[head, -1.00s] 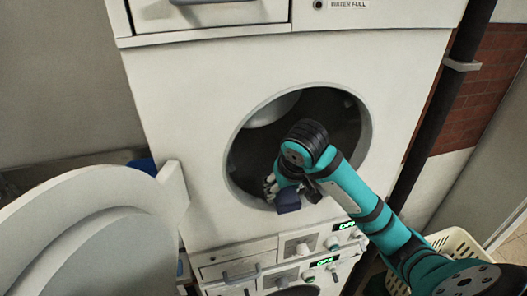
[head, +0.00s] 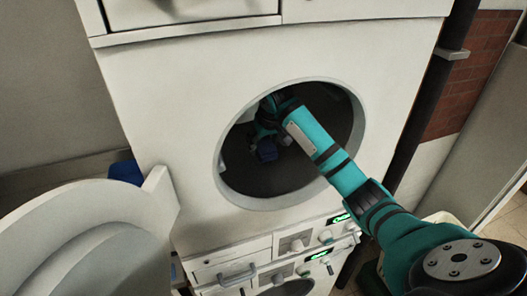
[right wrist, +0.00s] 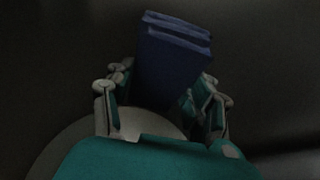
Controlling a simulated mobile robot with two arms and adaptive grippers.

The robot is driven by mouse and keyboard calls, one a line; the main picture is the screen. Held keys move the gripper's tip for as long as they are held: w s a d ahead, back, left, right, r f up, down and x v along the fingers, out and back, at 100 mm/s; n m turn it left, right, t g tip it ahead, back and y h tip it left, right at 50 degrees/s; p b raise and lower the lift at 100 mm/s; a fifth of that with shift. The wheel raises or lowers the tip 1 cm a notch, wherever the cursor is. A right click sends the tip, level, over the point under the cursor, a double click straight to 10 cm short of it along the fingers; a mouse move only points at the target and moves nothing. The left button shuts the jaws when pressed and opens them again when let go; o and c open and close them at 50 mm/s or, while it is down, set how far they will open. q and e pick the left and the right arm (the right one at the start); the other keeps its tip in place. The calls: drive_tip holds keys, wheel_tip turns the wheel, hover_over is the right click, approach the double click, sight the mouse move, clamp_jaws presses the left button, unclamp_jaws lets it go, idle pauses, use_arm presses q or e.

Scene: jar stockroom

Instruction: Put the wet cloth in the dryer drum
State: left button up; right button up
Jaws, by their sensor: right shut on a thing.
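The dryer (head: 170,130) stands in front of me with its round drum opening (head: 285,180) uncovered. The round door (head: 85,240) is swung open to the left. My right arm reaches through the opening, and my right gripper (head: 268,133) is inside the dark drum. It is shut on the dark blue folded cloth (head: 266,151). In the right wrist view the cloth (right wrist: 172,58) stands up between the two fingers (right wrist: 163,105), with its folded layers showing at the top. The drum around it is dim. My left gripper is not in view.
Below are the control panel (head: 300,240) with knobs and green displays, and a drawer with a handle (head: 237,275). A dark pipe (head: 440,90) runs up at the right. A blue thing (head: 126,172) shows behind the door.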

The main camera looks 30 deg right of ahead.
sight(266, 146)
drive_tip(key=shift+s+f, duration=0.1)
drive_tip(key=shift+f, duration=0.1)
wheel_tip(266, 146, down, 2)
drive_tip(key=shift+s+f, duration=0.15)
drive_tip(key=shift+w+f, duration=0.25)
drive_tip(key=shift+f, duration=0.1)
drive_tip(key=shift+s+f, duration=0.1)
drive_tip(key=o, duration=1.1)
drive_tip(key=shift+o, duration=0.2)
drive_tip(key=b+v, duration=0.2)
drive_tip(key=v, duration=0.4)
drive_tip(key=shift+s+r+b, duration=0.2)
drive_tip(key=shift+r+b, duration=0.1)
drive_tip(key=shift+r, duration=0.05)
drive_tip(key=shift+s+a+r, duration=0.1)
drive_tip(key=shift+s+r, duration=0.1)
drive_tip(key=shift+r, duration=0.3)
